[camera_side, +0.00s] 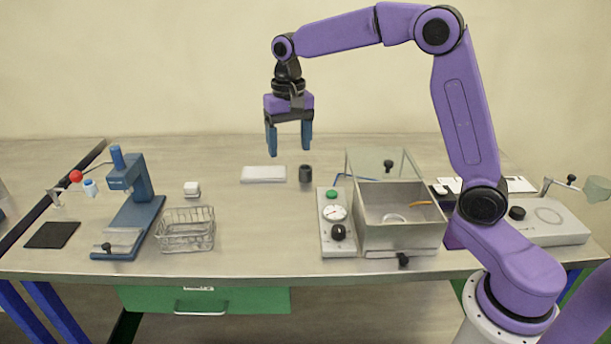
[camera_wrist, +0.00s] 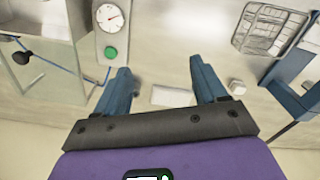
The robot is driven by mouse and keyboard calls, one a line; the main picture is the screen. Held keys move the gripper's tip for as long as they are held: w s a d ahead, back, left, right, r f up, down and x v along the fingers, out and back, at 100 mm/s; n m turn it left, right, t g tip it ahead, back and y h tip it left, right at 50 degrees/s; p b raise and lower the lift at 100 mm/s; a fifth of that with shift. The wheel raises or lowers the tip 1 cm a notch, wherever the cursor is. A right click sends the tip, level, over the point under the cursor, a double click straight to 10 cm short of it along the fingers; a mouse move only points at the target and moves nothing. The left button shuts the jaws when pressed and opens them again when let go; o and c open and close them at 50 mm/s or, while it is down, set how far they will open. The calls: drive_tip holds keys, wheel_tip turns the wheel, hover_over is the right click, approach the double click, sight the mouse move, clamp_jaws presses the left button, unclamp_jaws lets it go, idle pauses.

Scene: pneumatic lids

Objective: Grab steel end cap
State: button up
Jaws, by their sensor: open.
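My gripper (camera_side: 288,154) is open and empty, pointing down well above the back middle of the bench. Its two blue fingers also frame a gap in the wrist view (camera_wrist: 159,68). A short dark grey cylinder (camera_side: 306,174), which looks like the steel end cap, stands upright on the bench, below and slightly right of my gripper in the side view. I cannot make it out in the wrist view, where a finger may hide it. A flat white block (camera_side: 264,174) lies just left of the cylinder; it shows between the fingers in the wrist view (camera_wrist: 175,96).
A panel with gauge, green button and black knob (camera_side: 338,222) and an open metal box with raised clear lid (camera_side: 405,236) stand in front and right. A wire basket (camera_side: 186,230), small white block (camera_side: 192,189) and blue press (camera_side: 140,190) are left.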

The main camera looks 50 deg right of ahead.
drive_tip(key=w+d+m, duration=0.5)
drive_tip(key=w+d, duration=0.2)
drive_tip(key=d, duration=0.1)
drive_tip(key=m, duration=0.4)
hover_over(305, 168)
drive_tip(key=s+a, duration=0.2)
wheel_tip(305, 168, down, 12)
drive_tip(key=shift+w+d+f, duration=0.1)
drive_tip(key=shift+f, duration=0.15)
drive_tip(key=shift+w+d+f, duration=0.1)
drive_tip(key=shift+w+f, duration=0.05)
drive_tip(key=shift+f, duration=1.45)
drive_tip(key=shift+w+d+f, duration=0.1)
drive_tip(key=shift+f, duration=1.45)
drive_tip(key=shift+c, duration=0.3)
drive_tip(key=c, duration=1.2)
drive_tip(key=shift+r, duration=0.15)
